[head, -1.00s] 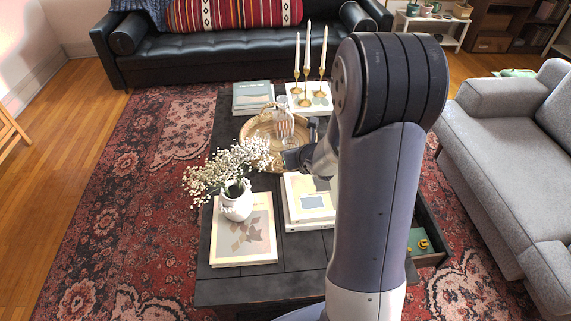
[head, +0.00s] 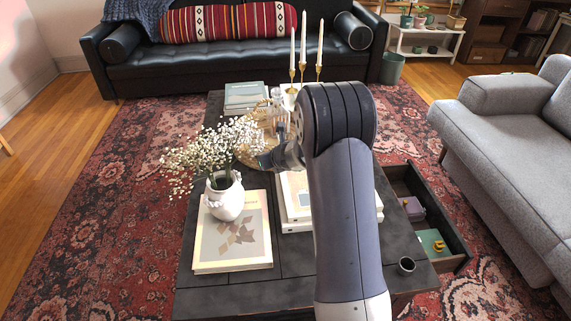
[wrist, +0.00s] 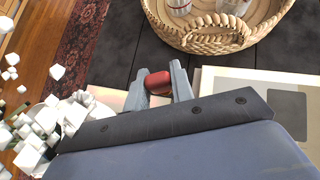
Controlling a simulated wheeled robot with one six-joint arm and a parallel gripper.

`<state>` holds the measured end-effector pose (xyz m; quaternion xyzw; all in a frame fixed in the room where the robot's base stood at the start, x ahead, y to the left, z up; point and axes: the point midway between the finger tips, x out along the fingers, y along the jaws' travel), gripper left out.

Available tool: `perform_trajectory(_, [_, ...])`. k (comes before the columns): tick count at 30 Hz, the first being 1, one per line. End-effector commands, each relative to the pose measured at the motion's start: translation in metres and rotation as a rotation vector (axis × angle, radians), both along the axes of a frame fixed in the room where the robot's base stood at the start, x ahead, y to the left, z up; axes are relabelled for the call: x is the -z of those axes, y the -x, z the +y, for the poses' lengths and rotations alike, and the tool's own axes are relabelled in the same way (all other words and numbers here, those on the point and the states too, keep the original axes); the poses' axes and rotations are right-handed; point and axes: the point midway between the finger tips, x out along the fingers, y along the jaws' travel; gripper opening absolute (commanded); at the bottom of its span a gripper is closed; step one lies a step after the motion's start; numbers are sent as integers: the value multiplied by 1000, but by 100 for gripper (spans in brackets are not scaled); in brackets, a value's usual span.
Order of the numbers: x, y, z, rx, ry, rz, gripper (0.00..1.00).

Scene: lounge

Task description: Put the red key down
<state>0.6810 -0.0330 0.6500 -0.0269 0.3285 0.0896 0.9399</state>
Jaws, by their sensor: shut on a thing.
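My gripper (wrist: 159,75) is shut on the red key (wrist: 158,82). In the wrist view the key shows as a rounded red piece between the two grey fingertips, with a darker brownish part below it. The rest of the key is hidden by the fingers. In the head view my gripper (head: 268,160) is over the dark coffee table (head: 255,292), near the wicker tray and to the right of the flowers. The key cannot be made out there.
The wicker tray (wrist: 212,43) holds glassware. A white vase (head: 224,200) of flowers stands on a book (head: 233,255). More books (head: 295,213) lie beside it. An open drawer (head: 455,235) at right holds a purple box (head: 413,208) and a green box (head: 430,241). A dark cup (head: 406,265) stands at the table's right corner.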

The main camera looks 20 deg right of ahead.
Motion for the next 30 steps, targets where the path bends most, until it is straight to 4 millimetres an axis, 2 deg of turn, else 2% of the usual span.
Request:
perform_trajectory(1, [13,-5,1,-2,2,-1,0])
perform_trajectory(10, [34,-17,3,-7,10,-3,0])
perform_trajectory(18, [77,-17,3,-7,9,-3,0])
perform_trajectory(26, [92,-17,3,-7,9,-3,0])
perform_trajectory(30, [108,-17,3,-7,8,-2,0])
